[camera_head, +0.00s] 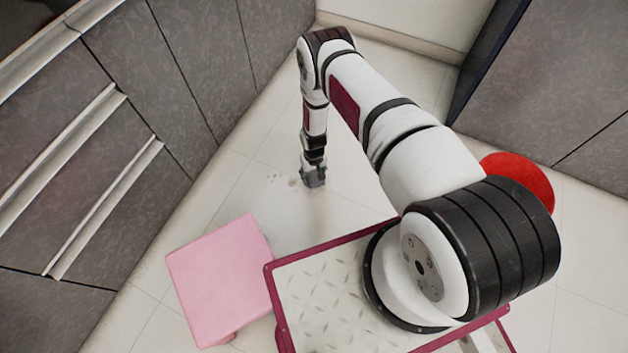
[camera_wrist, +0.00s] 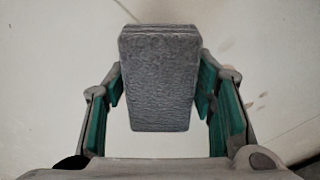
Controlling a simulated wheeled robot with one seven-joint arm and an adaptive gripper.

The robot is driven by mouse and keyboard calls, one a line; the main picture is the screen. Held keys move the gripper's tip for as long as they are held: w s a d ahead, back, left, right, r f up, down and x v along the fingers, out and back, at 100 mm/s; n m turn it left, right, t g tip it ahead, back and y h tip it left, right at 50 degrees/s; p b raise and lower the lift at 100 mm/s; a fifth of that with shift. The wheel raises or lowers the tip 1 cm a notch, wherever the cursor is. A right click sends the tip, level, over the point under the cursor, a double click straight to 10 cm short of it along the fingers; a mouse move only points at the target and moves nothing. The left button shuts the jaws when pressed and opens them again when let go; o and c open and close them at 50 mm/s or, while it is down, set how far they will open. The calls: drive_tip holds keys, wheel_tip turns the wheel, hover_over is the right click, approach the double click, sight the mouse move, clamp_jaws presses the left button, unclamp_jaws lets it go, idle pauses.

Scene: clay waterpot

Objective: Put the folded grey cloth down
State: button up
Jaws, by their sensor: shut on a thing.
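The folded grey cloth (camera_wrist: 160,80) is a thick, textured block between the two green-padded fingers of my gripper (camera_wrist: 158,88) in the wrist view. The fingers press on its left and right sides. In the head view, my gripper (camera_head: 313,183) points down low over the tiled floor, with the grey cloth (camera_head: 314,177) at its end. I cannot tell whether the cloth touches the floor.
Small brownish spots (camera_head: 281,179) lie on the floor just left of my gripper. A pink stool (camera_head: 220,275) stands at the lower left. A red round object (camera_head: 520,178) is at the right, partly hidden by my arm. Grey cabinets (camera_head: 100,110) line the left side.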

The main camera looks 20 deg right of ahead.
sight(314, 179)
drive_tip(key=shift+f+b, duration=0.95)
drive_tip(key=shift+f, duration=0.7)
drive_tip(key=shift+f, duration=0.2)
drive_tip(key=o, duration=1.3)
drive_tip(key=shift+f, duration=0.1)
